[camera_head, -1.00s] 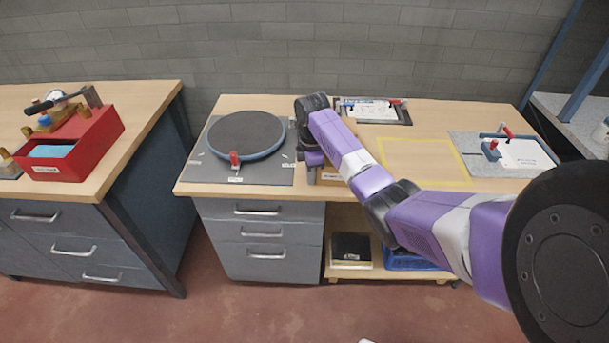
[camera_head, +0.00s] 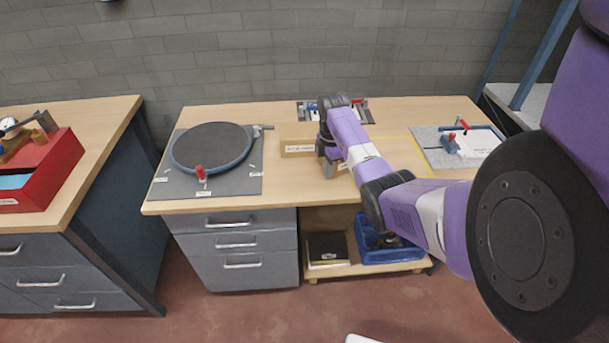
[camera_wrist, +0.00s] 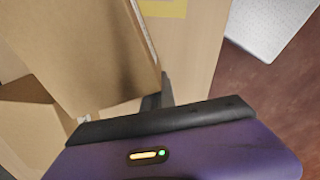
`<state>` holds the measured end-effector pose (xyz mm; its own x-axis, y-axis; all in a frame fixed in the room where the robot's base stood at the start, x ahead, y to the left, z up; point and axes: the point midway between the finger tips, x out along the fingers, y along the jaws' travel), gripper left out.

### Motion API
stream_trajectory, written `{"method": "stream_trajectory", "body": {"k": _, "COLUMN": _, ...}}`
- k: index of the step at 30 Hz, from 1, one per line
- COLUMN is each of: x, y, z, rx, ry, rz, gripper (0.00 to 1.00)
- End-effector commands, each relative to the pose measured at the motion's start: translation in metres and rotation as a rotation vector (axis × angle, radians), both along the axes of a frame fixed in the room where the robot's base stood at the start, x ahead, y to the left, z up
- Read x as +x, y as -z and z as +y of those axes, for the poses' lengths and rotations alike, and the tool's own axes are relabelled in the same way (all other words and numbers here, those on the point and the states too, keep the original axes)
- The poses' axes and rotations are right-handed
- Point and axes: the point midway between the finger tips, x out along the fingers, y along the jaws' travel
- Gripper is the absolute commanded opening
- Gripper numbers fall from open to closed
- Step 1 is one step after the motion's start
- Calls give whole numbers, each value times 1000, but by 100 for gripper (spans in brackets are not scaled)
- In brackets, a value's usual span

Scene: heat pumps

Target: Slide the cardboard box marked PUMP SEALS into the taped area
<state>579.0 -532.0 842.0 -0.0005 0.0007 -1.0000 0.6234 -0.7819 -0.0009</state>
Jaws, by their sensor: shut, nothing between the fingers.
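Two cardboard boxes are on the table in the head view. The left box (camera_head: 299,148) has a front label too small to read. The right one (camera_head: 343,167) is mostly behind my arm, showing a bit of label; I cannot tell which is PUMP SEALS. My gripper (camera_head: 330,170) is low between them, shut and empty. The left box (camera_wrist: 25,115) is at lower left. Yellow tape (camera_head: 425,160) marks the area to the right, partly hidden by my arm.
A round turntable (camera_head: 212,148) on a grey mat is at the left. A grey board with a clamp and white plate (camera_head: 475,143) lies right of the tape. Another clamp fixture (camera_head: 310,112) is at the back. A red tray (camera_head: 45,170) is on the left bench.

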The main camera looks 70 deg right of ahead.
Motion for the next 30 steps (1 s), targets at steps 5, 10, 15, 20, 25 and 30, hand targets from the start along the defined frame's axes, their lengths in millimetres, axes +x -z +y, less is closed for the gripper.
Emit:
{"method": "stream_trajectory", "body": {"k": 5, "x": -45, "y": 2, "z": -36, "rx": -1, "ry": 7, "rz": 0, "gripper": 0}}
{"method": "stream_trajectory", "body": {"k": 10, "x": -84, "y": 4, "z": -67, "rx": -2, "ry": 6, "rz": 0, "gripper": 0}}
{"method": "stream_trajectory", "body": {"k": 15, "x": -99, "y": 0, "z": -80, "rx": -2, "ry": 0, "rz": 0, "gripper": 0}}
{"method": "stream_trajectory", "body": {"k": 20, "x": -99, "y": 0, "z": -79, "rx": -1, "ry": 1, "rz": 0, "gripper": 0}}
{"method": "stream_trajectory", "body": {"k": 25, "x": -98, "y": 0, "z": -79, "rx": -1, "ry": 1, "rz": 0, "gripper": 0}}
{"method": "stream_trajectory", "body": {"k": 30, "x": -98, "y": 0, "z": -79, "rx": -1, "ry": 1, "rz": 0, "gripper": 0}}
